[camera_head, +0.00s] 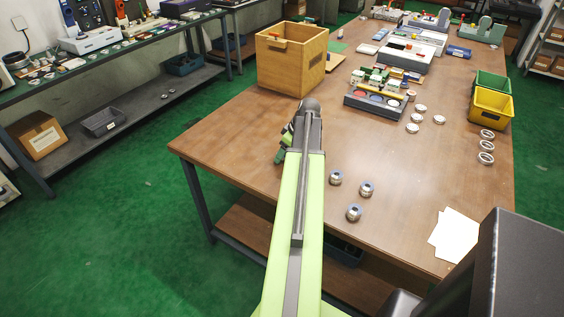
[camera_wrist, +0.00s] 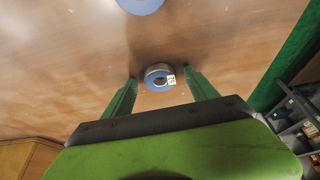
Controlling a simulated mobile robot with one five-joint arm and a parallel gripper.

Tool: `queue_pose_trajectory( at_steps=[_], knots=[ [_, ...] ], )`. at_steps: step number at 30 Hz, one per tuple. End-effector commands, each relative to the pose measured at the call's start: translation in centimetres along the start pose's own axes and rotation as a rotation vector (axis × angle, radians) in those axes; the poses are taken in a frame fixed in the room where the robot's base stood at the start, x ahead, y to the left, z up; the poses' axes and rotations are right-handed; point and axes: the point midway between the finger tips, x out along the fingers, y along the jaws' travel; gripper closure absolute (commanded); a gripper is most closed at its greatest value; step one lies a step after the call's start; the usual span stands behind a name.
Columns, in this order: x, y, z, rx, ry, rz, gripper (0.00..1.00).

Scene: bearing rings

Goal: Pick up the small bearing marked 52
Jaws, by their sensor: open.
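In the wrist view, a small bearing ring (camera_wrist: 157,70) with a blue face and a metal rim lies on the wooden table. It carries a white tag (camera_wrist: 171,79) with dark digits too small to read surely. My gripper (camera_wrist: 162,80) is open, with one green finger on each side of this ring and visible gaps between. I cannot tell how high the fingertips are above the table. Three small bearings (camera_head: 336,177) (camera_head: 366,188) (camera_head: 354,212) stand right of my arm.
Part of another blue-faced round piece (camera_wrist: 140,4) shows at the wrist view's top edge. A wooden box (camera_head: 291,62) stands beyond my arm. Farther right are a parts tray (camera_head: 376,105), white rings (camera_head: 414,127), a yellow bin (camera_head: 491,107) and papers (camera_head: 455,236).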

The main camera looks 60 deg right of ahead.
Motion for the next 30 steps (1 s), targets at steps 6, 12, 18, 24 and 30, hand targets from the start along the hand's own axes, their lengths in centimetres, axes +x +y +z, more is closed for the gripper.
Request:
queue_pose_trajectory(
  at_steps=[6, 12, 18, 24, 30],
  knots=[
    [-0.21, -0.01, -0.04, 0.000, -0.001, 0.000, 0.44],
    [-0.21, 0.00, -0.02, 0.000, -0.001, 0.000, 0.71],
    [-0.21, 0.01, 0.00, 0.000, -0.001, 0.000, 0.97],
    [-0.22, 0.02, 0.01, 0.000, -0.001, 0.000, 1.00],
    [-0.88, 0.02, -0.25, 0.001, -0.001, 0.000, 1.00]
  ],
)
